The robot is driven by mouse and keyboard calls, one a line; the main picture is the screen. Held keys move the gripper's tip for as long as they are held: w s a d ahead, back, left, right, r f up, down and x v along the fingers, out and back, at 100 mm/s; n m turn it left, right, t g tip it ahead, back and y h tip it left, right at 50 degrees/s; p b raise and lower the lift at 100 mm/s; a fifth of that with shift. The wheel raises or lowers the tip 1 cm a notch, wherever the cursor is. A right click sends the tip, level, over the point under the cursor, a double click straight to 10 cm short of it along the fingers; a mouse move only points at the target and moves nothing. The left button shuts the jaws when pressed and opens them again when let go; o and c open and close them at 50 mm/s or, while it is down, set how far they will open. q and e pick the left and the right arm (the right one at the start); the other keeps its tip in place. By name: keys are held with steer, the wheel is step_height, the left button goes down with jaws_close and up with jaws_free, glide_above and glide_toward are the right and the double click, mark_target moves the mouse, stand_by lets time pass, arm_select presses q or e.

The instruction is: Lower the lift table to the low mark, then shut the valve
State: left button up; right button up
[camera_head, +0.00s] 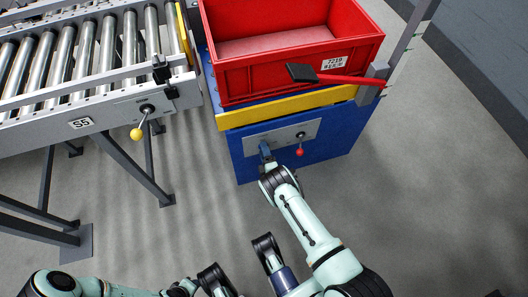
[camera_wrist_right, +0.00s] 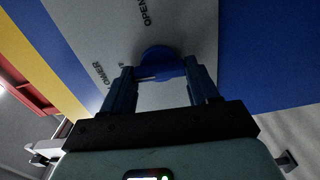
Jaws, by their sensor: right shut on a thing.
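The lift table is blue with a yellow top edge (camera_head: 290,106) and stands in the middle of the head view. A grey panel (camera_head: 283,136) on its front carries a small lever with a red knob (camera_head: 299,152). My right gripper (camera_head: 265,151) reaches the panel's left part. In the wrist view the right gripper (camera_wrist_right: 162,82) has its fingers on both sides of a round blue valve knob (camera_wrist_right: 160,60), shut on it. Lettering beside the knob reads "OPEN" and, partly, "LOWER". I cannot make out a low mark.
A red crate (camera_head: 285,88) sits on the lift table. A red bar with a black end (camera_head: 302,73) crosses the crate's front from the grey post (camera_head: 403,40). A roller conveyor (camera_head: 75,60) with a yellow-knobbed lever (camera_head: 137,134) stands left. Floor at right is clear.

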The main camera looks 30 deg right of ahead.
arm_select(q)
steer(key=shift+s+f, duration=0.1)
steer(key=shift+s, duration=0.1)
arm_select(e)
steer(key=shift+s+d+f+n, duration=0.1)
steer(key=shift+n, duration=0.3)
steer(key=o, duration=1.1)
steer(key=shift+c, duration=0.2)
arm_select(q)
steer(key=w+d+r+t+p, duration=0.1)
steer(key=w+r+p, duration=0.2)
steer(key=r, duration=0.3)
steer(key=shift+w+d+p, duration=0.2)
steer(key=shift+d+p, duration=0.15)
arm_select(e)
steer(key=v, duration=1.3)
steer(key=shift+s, duration=0.15)
